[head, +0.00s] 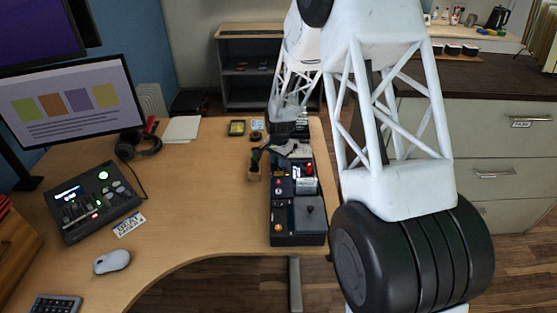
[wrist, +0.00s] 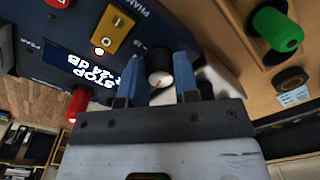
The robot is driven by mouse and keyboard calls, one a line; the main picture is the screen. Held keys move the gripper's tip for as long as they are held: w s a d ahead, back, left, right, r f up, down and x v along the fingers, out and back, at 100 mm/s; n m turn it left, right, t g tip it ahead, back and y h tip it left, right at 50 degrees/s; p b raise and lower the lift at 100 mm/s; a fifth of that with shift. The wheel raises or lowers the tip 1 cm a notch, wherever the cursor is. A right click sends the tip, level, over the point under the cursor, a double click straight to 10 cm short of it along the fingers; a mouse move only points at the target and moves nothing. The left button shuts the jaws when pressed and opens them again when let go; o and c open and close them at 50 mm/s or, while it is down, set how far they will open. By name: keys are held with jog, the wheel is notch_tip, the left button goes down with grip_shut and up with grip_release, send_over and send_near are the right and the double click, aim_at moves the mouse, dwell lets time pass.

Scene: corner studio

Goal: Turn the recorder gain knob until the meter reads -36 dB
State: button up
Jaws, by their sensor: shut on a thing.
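The recorder's dark blue panel (wrist: 30,35) fills the upper left of the wrist view. Its small display (wrist: 85,66) shows rotated text that looks like "STOP" and about "-24 dB"; the first characters are unclear. The gain knob (wrist: 158,68), dark-sided with a pale face and a short red mark, sits between the blue fingers of my gripper (wrist: 156,82). My gripper is shut on the knob, one finger on each side. In the head view my arm reaches down to the desk's far right part, and the knob cannot be made out there.
Near the knob are a yellow PHANTOM switch (wrist: 109,31), a red part (wrist: 77,106) and a green-topped object (wrist: 277,30). In the head view, a dark control box (head: 298,238) stands in front and a mixer (head: 92,200) at left. The middle desk (head: 200,190) is clear.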

jog(key=shift+n, duration=3.2)
jog(key=o, duration=0.9)
jog(key=shift+r, duration=0.15)
jog(key=shift+d+r, duration=0.1)
jog(key=shift+r, duration=3.65)
jog(key=shift+r, duration=0.1)
